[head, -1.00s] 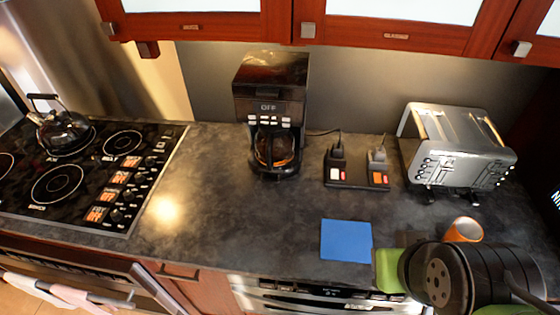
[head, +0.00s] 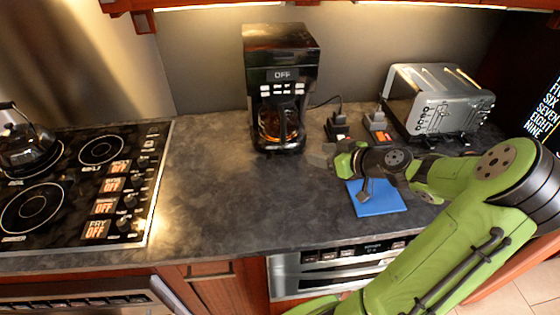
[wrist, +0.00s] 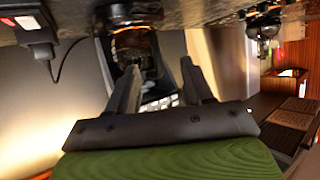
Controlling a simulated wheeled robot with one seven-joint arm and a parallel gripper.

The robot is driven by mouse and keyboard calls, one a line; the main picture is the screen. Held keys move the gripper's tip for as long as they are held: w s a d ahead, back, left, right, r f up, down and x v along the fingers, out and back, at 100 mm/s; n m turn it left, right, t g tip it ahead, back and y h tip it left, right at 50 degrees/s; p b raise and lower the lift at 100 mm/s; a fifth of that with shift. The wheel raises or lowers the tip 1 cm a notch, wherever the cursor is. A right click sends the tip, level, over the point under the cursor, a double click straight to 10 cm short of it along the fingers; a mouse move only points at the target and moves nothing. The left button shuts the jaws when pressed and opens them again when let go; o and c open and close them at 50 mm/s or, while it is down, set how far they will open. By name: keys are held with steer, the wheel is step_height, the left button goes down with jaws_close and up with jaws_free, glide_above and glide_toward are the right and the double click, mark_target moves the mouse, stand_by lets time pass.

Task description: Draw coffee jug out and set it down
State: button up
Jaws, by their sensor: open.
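The coffee jug (head: 270,124) is a dark glass jug with an orange-brown tint and a black handle. It stands upright inside the black coffee maker (head: 280,50) at the back of the counter. My gripper (head: 322,156) is to the right of the jug and in front of it, low over the counter, apart from it and empty. In the wrist view, which is turned over, the open fingers of my gripper (wrist: 160,68) point toward the coffee maker. The jug (wrist: 134,42) shows beyond the left finger, with its handle partly hidden.
A blue mat (head: 378,200) lies at the counter's front edge, under my arm. A black power strip (head: 338,132) with plugs and a steel toaster (head: 435,98) are at the right. A stove with a kettle (head: 25,142) is at the left. The counter (head: 215,190) between is clear.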

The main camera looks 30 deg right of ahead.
mark_target(285, 141)
steer(key=d+r+x, duration=0.1)
steer(key=x, duration=1.4)
steer(key=shift+w+d+t, duration=0.25)
steer(key=shift+w+t, duration=0.05)
steer(key=shift+w, duration=0.2)
steer(key=shift+f, duration=0.1)
steer(key=shift+c, duration=0.2)
jaws_close()
